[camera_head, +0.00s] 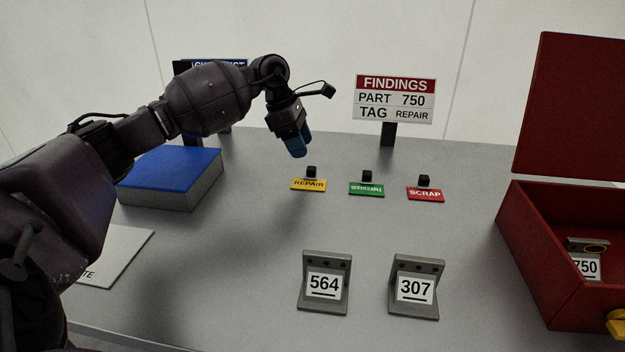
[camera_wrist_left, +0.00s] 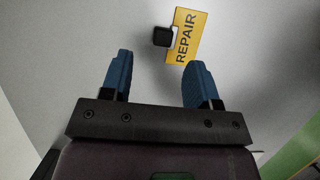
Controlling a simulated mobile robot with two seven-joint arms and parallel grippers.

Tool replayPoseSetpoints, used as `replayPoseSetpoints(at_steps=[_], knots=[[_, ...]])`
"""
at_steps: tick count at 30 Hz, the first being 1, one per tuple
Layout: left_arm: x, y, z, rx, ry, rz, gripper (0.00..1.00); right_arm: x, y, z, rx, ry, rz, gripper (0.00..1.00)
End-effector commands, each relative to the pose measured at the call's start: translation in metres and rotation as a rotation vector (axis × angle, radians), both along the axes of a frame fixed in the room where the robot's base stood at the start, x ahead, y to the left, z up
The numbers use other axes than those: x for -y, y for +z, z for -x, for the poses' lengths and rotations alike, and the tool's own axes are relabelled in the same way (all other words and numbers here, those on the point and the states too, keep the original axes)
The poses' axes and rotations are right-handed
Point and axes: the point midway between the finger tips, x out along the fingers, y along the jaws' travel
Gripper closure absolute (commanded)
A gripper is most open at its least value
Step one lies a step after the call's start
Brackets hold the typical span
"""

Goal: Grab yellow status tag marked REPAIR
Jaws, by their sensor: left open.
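The yellow REPAIR tag (camera_head: 308,186) lies flat on the grey table, with a small black block (camera_head: 311,172) at its back edge. In the left wrist view the tag (camera_wrist_left: 186,37) and its black block (camera_wrist_left: 162,37) show beyond the fingertips, the block roughly in line with the gap. My left gripper (camera_head: 297,148) has blue fingers pointing down, above and slightly behind the tag in the head view. Its fingers (camera_wrist_left: 158,72) are apart with nothing between them. My right gripper is not in view.
A green SERVICEABLE tag (camera_head: 366,189) and a red SCRAP tag (camera_head: 425,194) lie to the right. Brackets 564 (camera_head: 323,284) and 307 (camera_head: 415,288) stand in front. A red case (camera_head: 539,268) holds part 750 (camera_head: 587,262). A FINDINGS sign (camera_head: 395,99) and blue-topped block (camera_head: 171,177) stand behind and left.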

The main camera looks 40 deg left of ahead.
Motion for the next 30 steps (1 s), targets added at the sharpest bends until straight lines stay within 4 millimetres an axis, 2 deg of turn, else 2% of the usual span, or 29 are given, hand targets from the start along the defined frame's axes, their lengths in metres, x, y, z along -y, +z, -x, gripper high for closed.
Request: replayPoseSetpoints(at_steps=[1, 8, 16, 25, 30], knots=[[0.002, -0.007, -0.001, -0.003, 0.0, 0.001, 0.45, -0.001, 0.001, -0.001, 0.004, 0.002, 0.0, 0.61], [0.007, -0.019, -0.002, -0.002, 0.0, 0.001, 0.45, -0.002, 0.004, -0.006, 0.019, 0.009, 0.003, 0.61], [0.02, -0.054, -0.006, -0.004, -0.001, 0.003, 0.45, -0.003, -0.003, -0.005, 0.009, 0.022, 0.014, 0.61], [0.022, -0.056, -0.007, 0.001, 0.0, 0.002, 0.45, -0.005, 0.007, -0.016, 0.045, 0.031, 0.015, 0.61], [0.022, -0.056, -0.007, 0.0, 0.001, 0.001, 0.71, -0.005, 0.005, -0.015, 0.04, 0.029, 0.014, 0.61]])
